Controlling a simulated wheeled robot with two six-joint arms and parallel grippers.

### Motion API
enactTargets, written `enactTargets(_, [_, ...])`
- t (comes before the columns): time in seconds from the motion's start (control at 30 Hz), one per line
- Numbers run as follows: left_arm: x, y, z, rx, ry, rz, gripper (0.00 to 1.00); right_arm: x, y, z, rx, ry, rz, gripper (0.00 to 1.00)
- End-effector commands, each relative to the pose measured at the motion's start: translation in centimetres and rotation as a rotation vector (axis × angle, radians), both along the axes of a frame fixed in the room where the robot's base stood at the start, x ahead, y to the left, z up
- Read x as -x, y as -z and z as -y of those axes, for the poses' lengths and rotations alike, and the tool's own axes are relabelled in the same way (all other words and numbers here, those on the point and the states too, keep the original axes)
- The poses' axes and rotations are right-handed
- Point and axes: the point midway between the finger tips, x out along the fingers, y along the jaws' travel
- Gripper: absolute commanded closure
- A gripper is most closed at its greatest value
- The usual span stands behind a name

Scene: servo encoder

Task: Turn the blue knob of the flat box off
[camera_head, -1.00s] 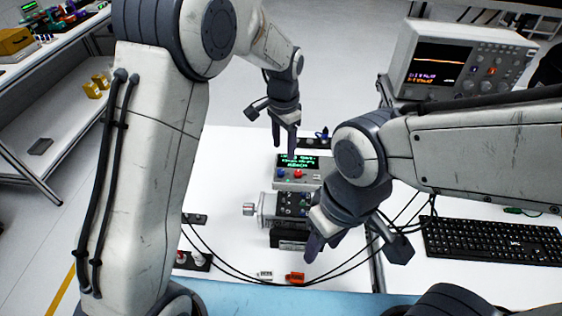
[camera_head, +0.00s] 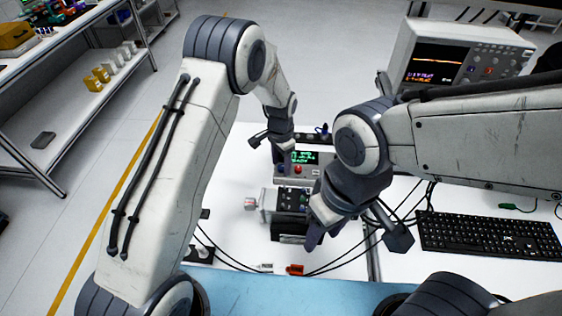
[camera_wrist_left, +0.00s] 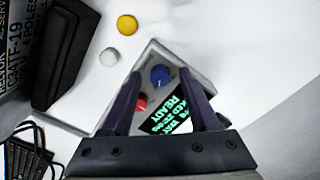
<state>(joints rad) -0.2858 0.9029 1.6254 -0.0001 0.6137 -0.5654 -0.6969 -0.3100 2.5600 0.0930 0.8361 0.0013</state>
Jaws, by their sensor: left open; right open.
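The flat box (camera_head: 312,172) stands on the white table below the left arm, with a lit green-text screen (camera_head: 306,157) and a red knob (camera_head: 297,170). In the head view my left gripper covers the blue knob. The left wrist view shows the blue knob (camera_wrist_left: 160,76) beside the red knob (camera_wrist_left: 140,104) and the screen, which reads READY. My left gripper (camera_head: 278,156) is open above the box; in its wrist view the fingertips (camera_wrist_left: 160,72) lie either side of the blue knob. Contact cannot be told. My right gripper (camera_head: 312,238) is open and empty beside the servo motor.
A silver and black servo motor (camera_head: 268,200) stands in front of the box, with black cables around it. An orange connector (camera_head: 295,270) lies near the front edge. A keyboard (camera_head: 490,238) and an oscilloscope (camera_head: 440,60) are at right. Yellow and white knobs show in the wrist view.

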Motion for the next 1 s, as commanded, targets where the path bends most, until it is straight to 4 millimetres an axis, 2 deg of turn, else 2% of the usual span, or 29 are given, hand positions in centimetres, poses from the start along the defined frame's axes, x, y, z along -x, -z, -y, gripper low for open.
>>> enactTargets(0.2, [-0.01,0.09,0.0,0.0,0.0,0.0,0.39,0.0,0.01,0.0,0.0,0.0,0.0,0.5])
enactTargets(0.23, [-0.01,0.08,0.0,0.0,0.0,0.0,0.43,0.0,0.01,0.0,0.0,0.0,0.0,0.5])
enactTargets(0.37, [-0.01,0.06,0.0,0.0,0.0,0.0,0.93,0.0,0.01,0.0,0.0,0.0,0.0,0.5])
enactTargets(0.4, [-0.02,0.06,0.01,0.0,0.0,0.0,1.0,0.0,0.01,0.0,0.0,0.0,0.0,0.5])
enactTargets(0.73, [-0.03,0.06,0.0,0.0,-0.029,0.001,1.0,0.0,0.14,0.0,0.0,0.0,0.0,0.5])
enactTargets(1.0, [-0.06,0.1,0.01,0.001,-0.177,0.002,1.0,-0.01,0.65,0.0,0.0,0.0,0.0,0.5])
